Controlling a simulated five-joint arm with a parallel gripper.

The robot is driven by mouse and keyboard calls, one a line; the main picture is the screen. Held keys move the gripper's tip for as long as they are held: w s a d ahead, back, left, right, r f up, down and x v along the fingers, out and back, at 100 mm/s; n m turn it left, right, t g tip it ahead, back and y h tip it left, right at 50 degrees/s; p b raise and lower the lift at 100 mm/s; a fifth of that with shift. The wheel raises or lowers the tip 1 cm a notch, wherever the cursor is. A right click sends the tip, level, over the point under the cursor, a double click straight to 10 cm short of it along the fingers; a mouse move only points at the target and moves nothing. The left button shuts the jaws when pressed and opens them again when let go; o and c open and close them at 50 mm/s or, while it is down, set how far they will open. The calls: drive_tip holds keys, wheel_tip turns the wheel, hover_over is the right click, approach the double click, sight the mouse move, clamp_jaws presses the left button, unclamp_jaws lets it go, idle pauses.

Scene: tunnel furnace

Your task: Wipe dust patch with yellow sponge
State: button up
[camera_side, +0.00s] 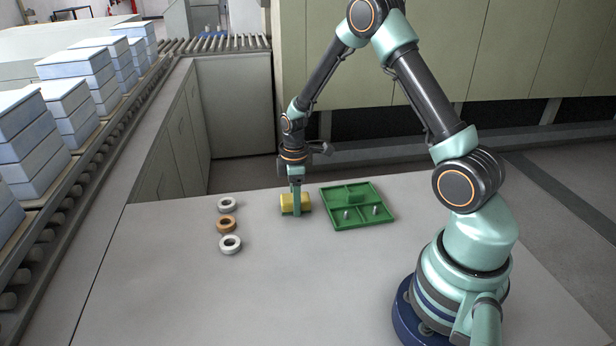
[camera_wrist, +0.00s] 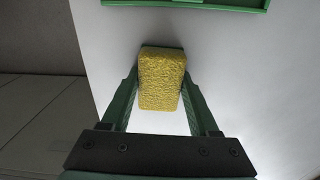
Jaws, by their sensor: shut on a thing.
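The yellow sponge (camera_side: 287,203) is between the fingers of my gripper (camera_side: 296,212), beside the green tray on the grey table. In the wrist view the sponge (camera_wrist: 162,80) fills the gap between the two green fingers of my gripper (camera_wrist: 160,88), which are shut on its sides. The sponge is at or just above the table top; I cannot tell if it touches. No dust patch can be made out in either view.
A green compartment tray (camera_side: 356,224) with small metal pegs lies right of the sponge. Two white rings (camera_side: 230,244) and an orange-brown ring (camera_side: 226,225) lie to its left. A roller conveyor (camera_side: 62,200) with stacked blue-white blocks runs along the left. The table front is clear.

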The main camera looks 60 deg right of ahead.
sight(309, 198)
drive_tip(key=shift+s+d, duration=1.2)
drive_tip(key=shift+s, duration=0.05)
drive_tip(key=shift+d+r, duration=0.1)
drive_tip(key=shift+r, duration=3.95)
drive_tip(key=s+a+r, duration=0.9)
drive_tip(key=a+r, duration=0.3)
drive_tip(key=a, duration=0.1)
wheel_tip(309, 198, down, 20)
drive_tip(key=shift+s+r, duration=0.1)
drive_tip(key=shift+s, duration=0.05)
drive_tip(key=shift+f, duration=0.2)
drive_tip(key=o, duration=1.4)
